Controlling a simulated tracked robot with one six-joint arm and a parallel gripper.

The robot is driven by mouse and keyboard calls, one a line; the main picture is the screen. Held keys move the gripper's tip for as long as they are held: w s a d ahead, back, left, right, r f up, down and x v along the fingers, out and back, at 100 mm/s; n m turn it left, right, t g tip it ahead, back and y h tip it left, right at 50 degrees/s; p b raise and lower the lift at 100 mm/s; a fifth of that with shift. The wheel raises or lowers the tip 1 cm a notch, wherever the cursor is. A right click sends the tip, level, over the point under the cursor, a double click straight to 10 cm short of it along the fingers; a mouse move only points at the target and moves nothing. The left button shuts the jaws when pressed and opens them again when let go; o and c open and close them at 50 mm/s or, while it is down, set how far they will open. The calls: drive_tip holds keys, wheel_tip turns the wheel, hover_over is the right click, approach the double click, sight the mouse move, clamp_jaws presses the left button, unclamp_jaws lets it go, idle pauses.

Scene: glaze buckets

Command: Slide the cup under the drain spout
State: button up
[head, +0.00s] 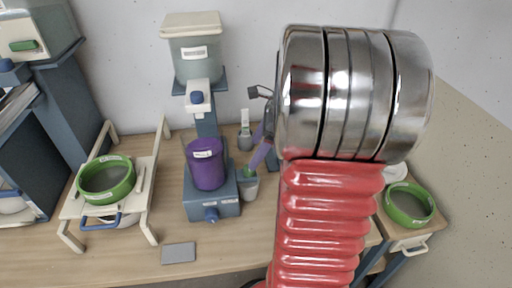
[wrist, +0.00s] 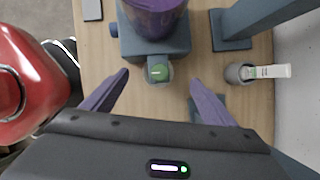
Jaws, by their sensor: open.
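A small grey cup (head: 247,188) with something green in its mouth stands beside the right edge of the blue machine base. It also shows in the wrist view (wrist: 158,73), near the base. My gripper (wrist: 159,78) is open, its purple fingers spread on either side of the cup, with visible gaps; I cannot tell how far above it the tips are. In the head view, my arm partly hides the gripper. A purple bucket (head: 207,165) stands on the base, below a white block with a blue knob (head: 196,97). I cannot clearly make out the drain spout.
A second grey cup holding a white tube (head: 245,139) stands behind. A green basin (head: 106,178) sits on a cream rack at left, another green basin (head: 409,203) at right. A flat grey slab (head: 178,253) lies in front. The tabletop around the slab is clear.

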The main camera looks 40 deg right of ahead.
sight(248, 180)
wheel_tip(248, 180, down, 8)
drive_tip(key=shift+r, duration=0.15)
drive_tip(key=shift+x, duration=3.9)
drive_tip(key=shift+c, duration=0.2)
drive_tip(key=c, duration=1.1)
drive_tip(key=o, duration=1.1)
drive_tip(key=shift+o, duration=0.2)
drive_tip(key=shift+v, duration=3.7)
